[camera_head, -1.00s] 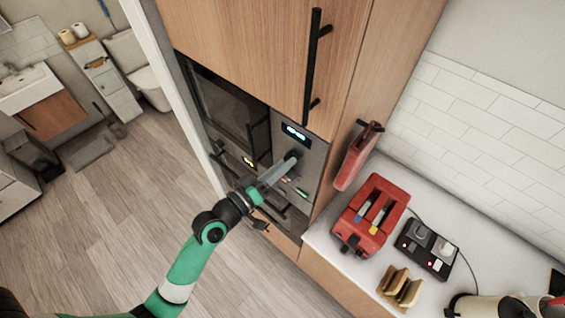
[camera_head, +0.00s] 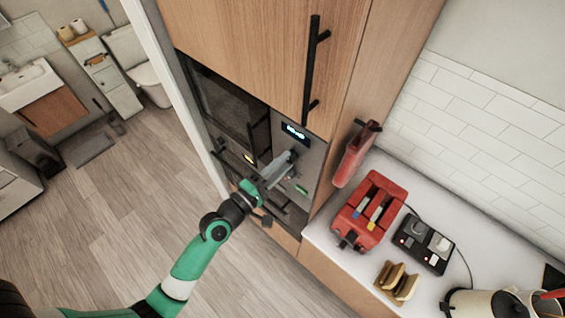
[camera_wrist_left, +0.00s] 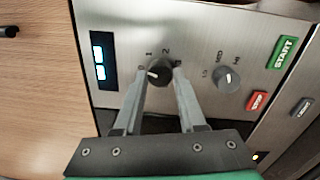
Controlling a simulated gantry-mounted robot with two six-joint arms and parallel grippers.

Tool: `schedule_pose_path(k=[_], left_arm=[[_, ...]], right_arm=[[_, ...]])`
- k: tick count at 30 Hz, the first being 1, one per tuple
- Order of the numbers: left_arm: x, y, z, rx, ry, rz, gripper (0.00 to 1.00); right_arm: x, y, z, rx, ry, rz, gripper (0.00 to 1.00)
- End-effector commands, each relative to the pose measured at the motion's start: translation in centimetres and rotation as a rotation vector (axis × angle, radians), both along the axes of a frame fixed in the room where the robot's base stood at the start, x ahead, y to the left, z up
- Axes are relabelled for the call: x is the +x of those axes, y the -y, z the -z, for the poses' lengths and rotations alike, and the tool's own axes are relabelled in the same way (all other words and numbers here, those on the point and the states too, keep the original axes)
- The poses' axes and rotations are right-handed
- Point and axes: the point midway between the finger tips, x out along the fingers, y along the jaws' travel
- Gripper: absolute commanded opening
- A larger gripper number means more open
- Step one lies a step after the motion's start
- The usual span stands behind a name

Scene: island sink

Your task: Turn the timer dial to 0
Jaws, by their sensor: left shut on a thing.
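The timer dial (camera_wrist_left: 159,73) is a dark round knob on the steel microwave panel, in the left wrist view. Numbers 1 and 2 show above it, and its white pointer mark is turned to the left side, close to the 0 mark. My left gripper (camera_wrist_left: 161,82) is shut on the dial, with one grey finger on each side. In the head view my left gripper (camera_head: 288,160) reaches the panel below the lit display (camera_head: 295,132) and covers the dial. My right gripper is out of view.
Right of the timer dial is a second knob (camera_wrist_left: 228,79) marked LO, MED and HI. The green START button (camera_wrist_left: 286,50) and red STOP button (camera_wrist_left: 257,100) are beyond it.

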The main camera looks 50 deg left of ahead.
Motion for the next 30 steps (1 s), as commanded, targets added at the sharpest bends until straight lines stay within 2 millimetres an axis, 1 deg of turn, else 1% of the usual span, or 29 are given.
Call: schedule_pose_path(k=[6, 12, 19, 30], left_arm=[[0.00, 0.05, 0.08, -0.148, 0.017, 0.000, 0.00], [0.00, 0.05, 0.09, -0.240, 0.027, 0.000, 0.00], [0.00, 0.05, 0.10, -0.283, 0.032, 0.000, 0.00], [0.00, 0.05, 0.09, -0.289, 0.033, 0.000, 0.00]], right_arm=[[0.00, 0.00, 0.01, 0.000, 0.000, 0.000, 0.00], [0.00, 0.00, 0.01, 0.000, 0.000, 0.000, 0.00], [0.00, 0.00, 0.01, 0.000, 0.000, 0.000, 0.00], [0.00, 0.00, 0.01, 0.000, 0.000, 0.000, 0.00]])
